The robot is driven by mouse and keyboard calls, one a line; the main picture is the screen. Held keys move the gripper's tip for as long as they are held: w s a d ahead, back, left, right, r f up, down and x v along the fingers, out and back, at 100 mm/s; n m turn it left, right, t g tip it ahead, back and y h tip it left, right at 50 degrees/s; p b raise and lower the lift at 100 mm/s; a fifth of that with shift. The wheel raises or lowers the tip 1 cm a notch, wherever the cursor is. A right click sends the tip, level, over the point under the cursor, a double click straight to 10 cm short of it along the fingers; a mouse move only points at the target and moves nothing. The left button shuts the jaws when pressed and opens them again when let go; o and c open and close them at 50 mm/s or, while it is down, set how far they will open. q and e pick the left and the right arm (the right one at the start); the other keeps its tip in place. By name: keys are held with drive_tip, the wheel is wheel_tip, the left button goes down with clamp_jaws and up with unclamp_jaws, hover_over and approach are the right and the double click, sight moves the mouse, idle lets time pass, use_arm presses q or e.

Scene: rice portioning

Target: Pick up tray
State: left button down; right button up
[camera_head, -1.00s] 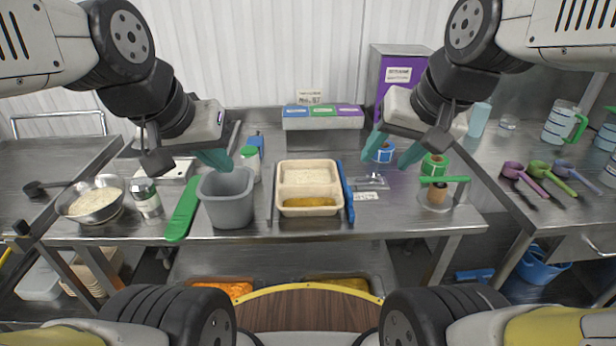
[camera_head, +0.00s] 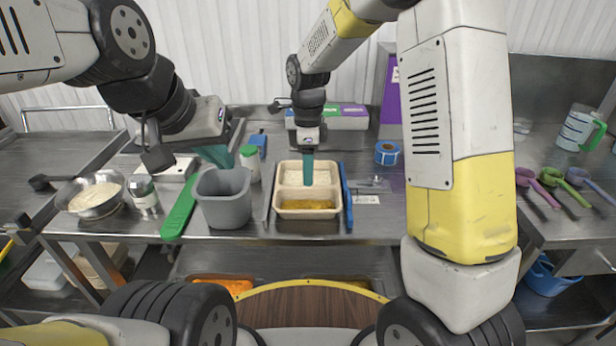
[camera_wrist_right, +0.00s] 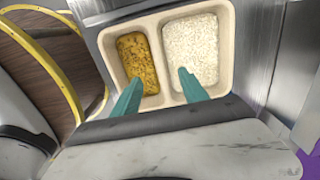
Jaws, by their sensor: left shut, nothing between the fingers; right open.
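The beige tray (camera_head: 336,208) sits on the metal table between two dark and blue strips. It has two compartments, white rice at the back and a yellow-orange food at the front. It also shows in the right wrist view (camera_wrist_right: 226,32), with the rice at right. My right gripper (camera_head: 308,172) points down over the tray; its open teal fingers (camera_wrist_right: 158,88) appear over the tray's near side in the wrist view. I cannot tell whether they touch it. My left gripper (camera_head: 222,158) is shut and empty, above and behind the grey bin (camera_head: 225,205).
A green scraper (camera_head: 180,210), a spice jar (camera_head: 145,195) and a rice bowl (camera_head: 96,198) stand left of the bin. A blue tape roll (camera_head: 387,153) lies right of the tray. A blue strip (camera_head: 346,197) borders the tray closely. My right arm hides the table's right part.

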sight(308, 189)
drive_tip(key=f, duration=0.7)
drive_tip(key=shift+w+f, duration=0.2)
clamp_jaws()
